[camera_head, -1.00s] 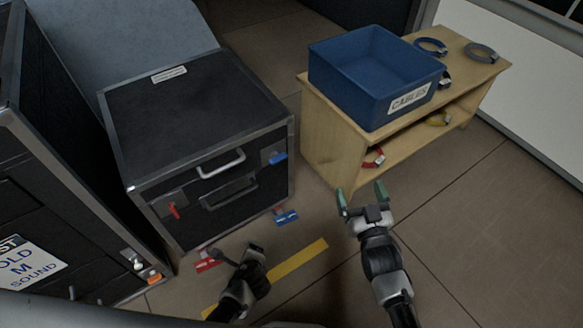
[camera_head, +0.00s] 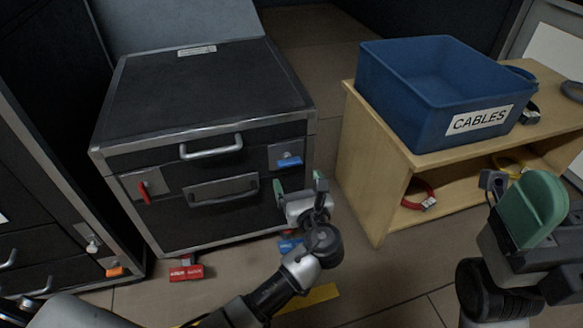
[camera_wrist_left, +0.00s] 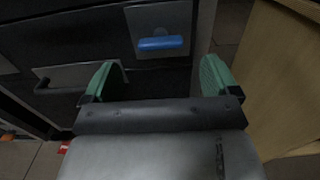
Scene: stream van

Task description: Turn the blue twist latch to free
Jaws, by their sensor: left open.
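The blue twist latch (camera_head: 289,161) is on a metal plate at the right of the black case's front (camera_head: 220,165). Its handle lies about horizontal. In the left wrist view the blue latch (camera_wrist_left: 160,43) shows ahead, beyond and between the finger tips. My left gripper (camera_head: 299,186) is open and empty, just below and in front of the latch, apart from it. Its green fingers (camera_wrist_left: 158,80) stand wide apart in the wrist view. My right gripper (camera_head: 517,195) is at the lower right, by the shelf; its finger gap does not show clearly.
A red latch (camera_head: 144,192) hangs tilted on the case's left. A silver handle (camera_head: 211,147) is between. Red (camera_head: 186,272) and blue tags lie on the floor. A wooden shelf (camera_head: 361,170) with a blue CABLES bin (camera_head: 405,118) stands right.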

